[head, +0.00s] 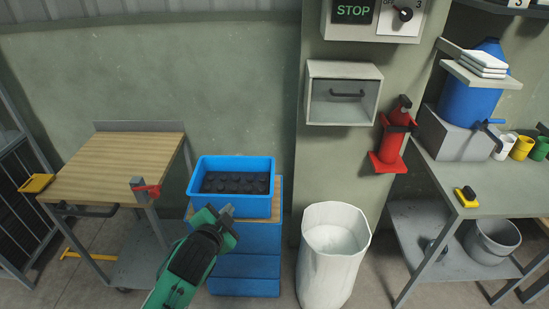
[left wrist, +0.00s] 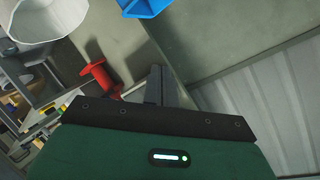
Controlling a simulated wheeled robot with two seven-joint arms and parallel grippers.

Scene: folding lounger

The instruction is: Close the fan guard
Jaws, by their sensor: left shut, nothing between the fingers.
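I cannot make out a fan or a fan guard for certain in either view. A dark barred panel in a grey frame (head: 22,205) stands at the left edge of the head view, partly cut off; I cannot tell what it is. My left gripper (head: 227,210) has a green and black body and is shut and empty. In the head view it appears in front of the blue crate's lower left side. Its closed fingers also show in the left wrist view (left wrist: 155,84), with nothing between them. My right gripper is not in view.
A wood-topped cart (head: 115,168) stands left of a blue crate (head: 235,206) on blue drawers. A white bin (head: 333,260), a wall box (head: 343,93) and a red extinguisher-like object (head: 390,145) are right of it. A grey workbench (head: 465,185) fills the right side.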

